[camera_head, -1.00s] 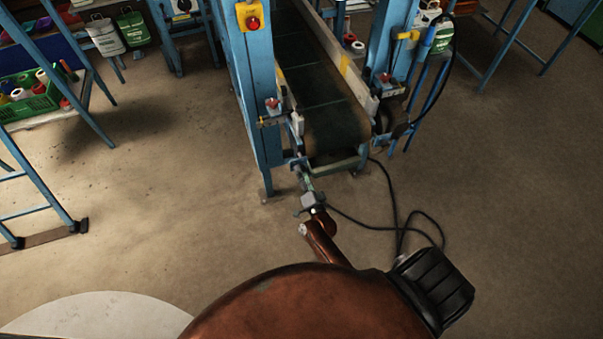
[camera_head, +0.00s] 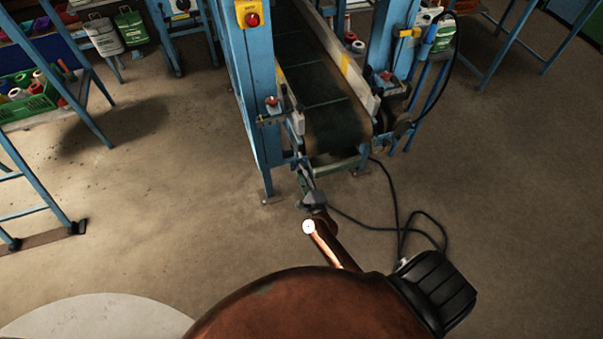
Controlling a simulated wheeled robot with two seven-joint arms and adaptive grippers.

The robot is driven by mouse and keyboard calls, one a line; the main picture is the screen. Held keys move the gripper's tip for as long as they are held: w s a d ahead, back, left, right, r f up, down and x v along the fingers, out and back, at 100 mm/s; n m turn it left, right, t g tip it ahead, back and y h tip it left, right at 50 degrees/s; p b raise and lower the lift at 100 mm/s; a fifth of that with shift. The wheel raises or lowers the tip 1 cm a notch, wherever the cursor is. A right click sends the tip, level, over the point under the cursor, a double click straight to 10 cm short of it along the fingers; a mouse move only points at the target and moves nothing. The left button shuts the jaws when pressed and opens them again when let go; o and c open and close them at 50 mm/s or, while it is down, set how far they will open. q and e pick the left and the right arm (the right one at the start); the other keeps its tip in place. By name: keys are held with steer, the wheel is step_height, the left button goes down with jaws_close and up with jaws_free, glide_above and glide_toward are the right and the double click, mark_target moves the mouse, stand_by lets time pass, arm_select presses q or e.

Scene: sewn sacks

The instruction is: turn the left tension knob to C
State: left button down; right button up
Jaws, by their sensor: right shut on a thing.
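The blue conveyor frame has a dark belt (camera_head: 322,110) running away from me. My right gripper (camera_head: 301,164) is at the near left corner of this frame, beside the foot of the left post. It is shut on the left tension knob, which is small and mostly hidden by the fingers. Its letter marks cannot be read. My copper-coloured right arm comes up to it from the bottom. My left gripper is out of view.
A yellow box with a red button (camera_head: 252,17) is on the left post (camera_head: 256,90). A red-topped part (camera_head: 272,101) sits lower on it. A black cable (camera_head: 395,205) lies on the floor at right. Blue racks stand at left. Open floor lies on both sides.

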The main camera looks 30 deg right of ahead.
steer(key=m+b, duration=0.1)
steer(key=m, duration=0.4)
steer(key=shift+m, duration=0.4)
steer(key=shift+b, duration=0.3)
steer(key=o, duration=1.1)
steer(key=shift+o, duration=0.2)
steer(key=v, duration=1.2)
